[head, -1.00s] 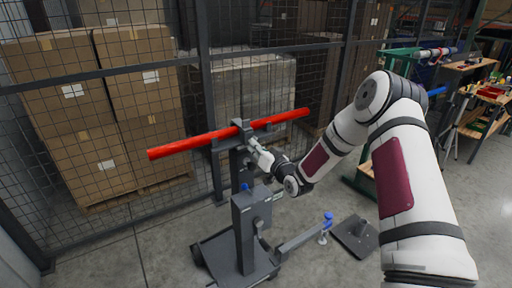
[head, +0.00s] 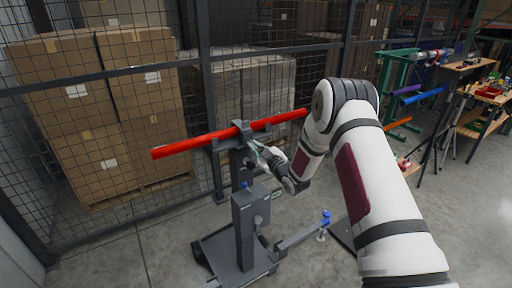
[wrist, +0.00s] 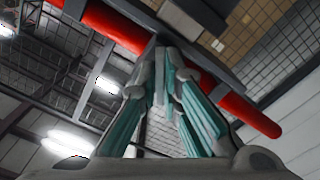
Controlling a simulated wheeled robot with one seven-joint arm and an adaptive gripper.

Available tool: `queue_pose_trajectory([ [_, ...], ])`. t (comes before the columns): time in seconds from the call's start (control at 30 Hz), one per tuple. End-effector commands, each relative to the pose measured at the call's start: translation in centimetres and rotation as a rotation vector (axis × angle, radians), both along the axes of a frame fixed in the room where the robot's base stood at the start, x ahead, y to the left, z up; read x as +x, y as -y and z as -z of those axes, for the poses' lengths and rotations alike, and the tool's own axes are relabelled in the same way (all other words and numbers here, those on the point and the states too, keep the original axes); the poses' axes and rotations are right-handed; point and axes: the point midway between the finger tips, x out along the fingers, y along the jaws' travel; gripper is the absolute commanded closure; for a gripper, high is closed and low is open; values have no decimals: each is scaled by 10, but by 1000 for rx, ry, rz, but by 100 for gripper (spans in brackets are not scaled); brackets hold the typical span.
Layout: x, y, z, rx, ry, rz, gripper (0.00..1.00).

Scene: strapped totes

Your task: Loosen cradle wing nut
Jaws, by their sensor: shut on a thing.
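A long red bar (head: 190,147) lies across the dark grey cradle (head: 227,143) on top of a grey wheeled stand (head: 243,222). The bar also crosses the wrist view (wrist: 115,27) behind my fingers. My gripper (head: 255,150) is at the cradle, just below the bar. In the wrist view my gripper's teal-padded fingers (wrist: 163,75) close together just under the cradle's dark underside (wrist: 190,25). They are shut on a small grey part between the tips, which looks like the wing nut. The fingers hide most of it.
A wire mesh fence (head: 105,75) with stacked cartons (head: 145,90) behind it stands close beyond the stand. The stand's low arm with a blue knob (head: 326,217) sticks out to the right. A green rack (head: 392,85) and a workbench (head: 485,95) stand at right.

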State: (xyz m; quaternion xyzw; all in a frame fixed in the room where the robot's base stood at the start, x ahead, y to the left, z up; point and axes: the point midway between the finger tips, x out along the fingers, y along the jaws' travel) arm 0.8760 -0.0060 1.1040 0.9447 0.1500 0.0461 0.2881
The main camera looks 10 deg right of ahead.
Motion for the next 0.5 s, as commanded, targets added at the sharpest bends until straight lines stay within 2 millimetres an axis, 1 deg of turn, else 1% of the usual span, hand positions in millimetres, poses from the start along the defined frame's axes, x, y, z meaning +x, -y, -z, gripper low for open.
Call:
queue_pose_trajectory([
  [0.03, 2, -5, -5, -39, 22, -6, 100],
  [0.3, 2, -4, -5, -257, 93, -5, 100],
  [0.5, 2, -2, -6, -374, 133, -3, 100],
])
